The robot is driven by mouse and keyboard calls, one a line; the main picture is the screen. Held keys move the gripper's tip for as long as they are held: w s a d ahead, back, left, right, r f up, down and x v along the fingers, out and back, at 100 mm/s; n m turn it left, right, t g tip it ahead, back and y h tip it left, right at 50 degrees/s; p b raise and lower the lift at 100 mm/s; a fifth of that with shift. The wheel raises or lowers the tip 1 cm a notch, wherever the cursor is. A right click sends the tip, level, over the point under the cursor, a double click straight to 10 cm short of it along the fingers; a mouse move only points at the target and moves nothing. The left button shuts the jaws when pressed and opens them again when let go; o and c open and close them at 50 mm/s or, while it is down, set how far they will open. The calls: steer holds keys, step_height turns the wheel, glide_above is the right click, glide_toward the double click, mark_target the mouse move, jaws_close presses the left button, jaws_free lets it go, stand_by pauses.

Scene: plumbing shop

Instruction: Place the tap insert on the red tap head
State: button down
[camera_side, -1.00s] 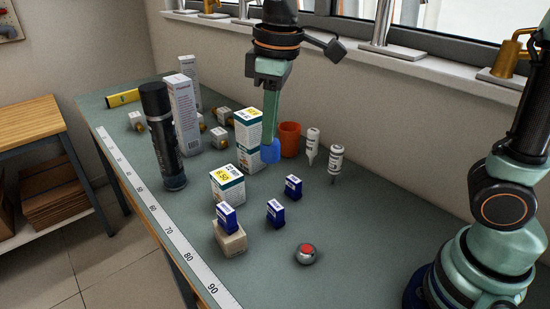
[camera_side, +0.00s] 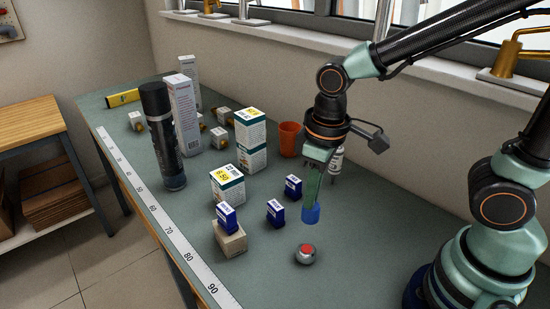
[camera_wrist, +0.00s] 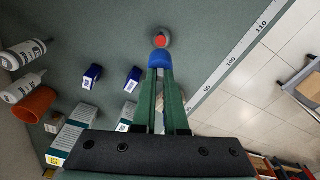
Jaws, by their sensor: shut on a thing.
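The red tap head (camera_side: 306,254) is a small round silver piece with a red top, standing on the bench near its front. It also shows at the top of the wrist view (camera_wrist: 162,39). My gripper (camera_side: 311,208) points down above and slightly behind it, with a gap between them. The green fingers are shut on a blue rounded piece at their tips (camera_wrist: 159,61), which appears to be the tap insert (camera_side: 310,215). The fingertips hide part of it. In the wrist view it lies just below the tap head.
Blue-and-white boxes (camera_side: 275,211) stand left of the tap head, one on a beige block (camera_side: 231,240). Taller cartons (camera_side: 251,139), a black spray can (camera_side: 164,135) and an orange cup (camera_side: 289,139) are farther back. A ruler strip (camera_side: 186,253) edges the bench. The bench right of the tap head is clear.

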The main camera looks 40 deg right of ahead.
mark_target(316, 206)
step_height(316, 206, down, 9)
stand_by(0.5)
steer(key=shift+f, duration=0.15)
steer(key=c, duration=1)
jaws_free()
steer(key=shift+o, duration=0.2)
steer(key=r, duration=0.8)
steer(key=s+r, duration=0.1)
steer(key=r, duration=0.3)
steer(key=shift+d, duration=0.15)
steer(key=shift+w+d+r, duration=0.1)
steer(key=shift+r, duration=0.1)
steer(key=w+d+r+m+t, duration=0.1)
steer(key=d+r+m+t, duration=0.3)
steer(key=d, duration=0.5)
step_height(316, 206, up, 2)
steer(key=shift+d+t, duration=0.3)
steer(key=shift+w, duration=0.1)
